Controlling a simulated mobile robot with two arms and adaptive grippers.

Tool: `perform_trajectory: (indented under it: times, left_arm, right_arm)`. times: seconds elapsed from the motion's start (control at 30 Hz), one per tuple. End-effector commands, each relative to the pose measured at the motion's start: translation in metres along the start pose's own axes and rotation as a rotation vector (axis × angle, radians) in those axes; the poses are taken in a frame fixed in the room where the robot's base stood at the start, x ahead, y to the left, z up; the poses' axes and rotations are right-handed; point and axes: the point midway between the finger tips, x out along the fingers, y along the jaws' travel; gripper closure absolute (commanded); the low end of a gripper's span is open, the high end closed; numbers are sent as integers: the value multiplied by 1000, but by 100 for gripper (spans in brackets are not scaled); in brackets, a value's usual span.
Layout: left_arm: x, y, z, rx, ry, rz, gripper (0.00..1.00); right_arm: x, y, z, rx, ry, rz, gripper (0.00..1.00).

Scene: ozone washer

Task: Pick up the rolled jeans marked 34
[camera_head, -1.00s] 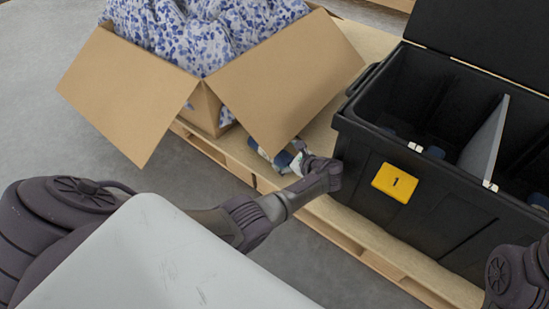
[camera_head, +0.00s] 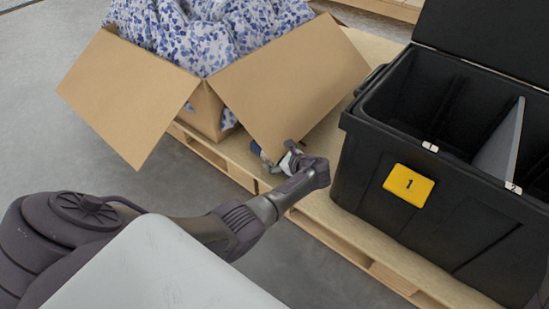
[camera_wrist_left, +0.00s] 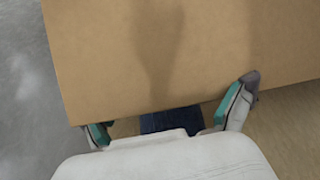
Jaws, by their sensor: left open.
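My left gripper (camera_head: 273,156) is open, low over the wooden pallet between the cardboard box and the black bin. In the left wrist view, its fingers (camera_wrist_left: 170,120) stand wide apart. A dark blue denim piece (camera_wrist_left: 172,121) shows between them, partly covered by the box flap and by the gripper body. No number 34 can be read on it. My right gripper is not in view.
An open cardboard box (camera_head: 190,110) holds blue-and-white patterned bags (camera_head: 200,40). Its flap (camera_head: 290,85) hangs over my left fingers. A black divided bin (camera_head: 375,150) with yellow label 1 (camera_head: 408,185) stands right, on the pallet (camera_head: 335,222). Grey floor is free at left.

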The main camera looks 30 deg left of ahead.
Motion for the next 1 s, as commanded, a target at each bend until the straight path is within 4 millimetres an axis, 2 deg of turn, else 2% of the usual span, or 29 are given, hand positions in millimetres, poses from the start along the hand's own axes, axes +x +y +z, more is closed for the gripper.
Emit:
perform_trajectory:
  times: [0.03,0.07,0.5,0.53,0.83,0.97,1.0]
  left_arm:
    - [0,0,0,0,0,0,6]
    - [0,0,0,0,0,0,11]
    - [0,0,0,0,0,1,84]
    - [-1,-1,1,-1,-1,-1,87]
    - [-2,-1,2,-1,-1,-1,87]
    - [-5,-4,8,-1,-1,-1,87]
    - [-7,-5,11,-1,-1,-1,87]
  right_arm:
    - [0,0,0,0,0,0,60]
    - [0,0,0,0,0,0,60]
    - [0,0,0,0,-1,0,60]
    - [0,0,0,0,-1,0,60]
    - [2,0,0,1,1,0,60]
    - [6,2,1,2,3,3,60]
    - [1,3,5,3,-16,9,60]
